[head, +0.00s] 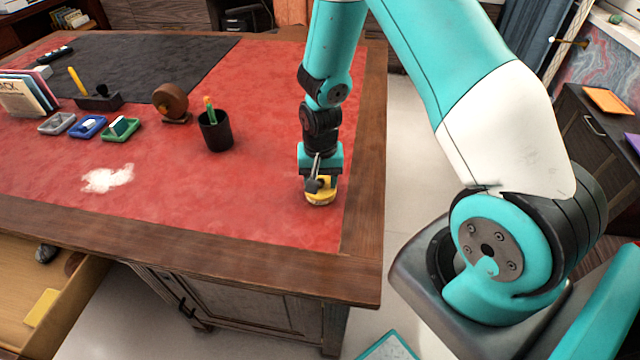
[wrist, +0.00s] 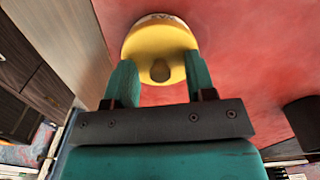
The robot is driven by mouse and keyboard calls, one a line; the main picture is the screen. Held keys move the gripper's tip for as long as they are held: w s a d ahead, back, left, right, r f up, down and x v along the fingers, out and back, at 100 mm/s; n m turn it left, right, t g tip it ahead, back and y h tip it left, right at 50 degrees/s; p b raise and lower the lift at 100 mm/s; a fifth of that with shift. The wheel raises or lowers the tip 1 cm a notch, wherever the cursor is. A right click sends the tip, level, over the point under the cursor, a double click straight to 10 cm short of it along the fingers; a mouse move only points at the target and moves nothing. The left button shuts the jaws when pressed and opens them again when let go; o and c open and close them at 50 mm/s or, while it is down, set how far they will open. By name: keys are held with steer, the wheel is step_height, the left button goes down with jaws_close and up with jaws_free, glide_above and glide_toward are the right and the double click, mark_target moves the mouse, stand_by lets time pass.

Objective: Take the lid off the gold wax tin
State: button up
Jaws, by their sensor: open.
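The gold wax tin (head: 321,197) stands on the red leather near the desk's right edge. In the wrist view its round yellow lid (wrist: 158,38) is on, with a darker knob (wrist: 160,70) on top, and part of a pale lettered band shows at the far rim. My gripper (head: 318,186) is directly over the tin, pointing down. In the wrist view its two teal fingers (wrist: 160,68) are apart, one on each side of the knob. Whether they touch the lid cannot be told.
A black pen cup (head: 215,133), a round brown wooden object (head: 171,101) and small coloured trays (head: 120,130) stand to the left. A white powdery patch (head: 108,178) lies on the leather. An open drawer (head: 70,285) is at the lower left. Leather around the tin is clear.

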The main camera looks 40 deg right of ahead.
steer(key=shift+c, duration=0.4)
jaws_close()
steer(key=shift+r, duration=0.1)
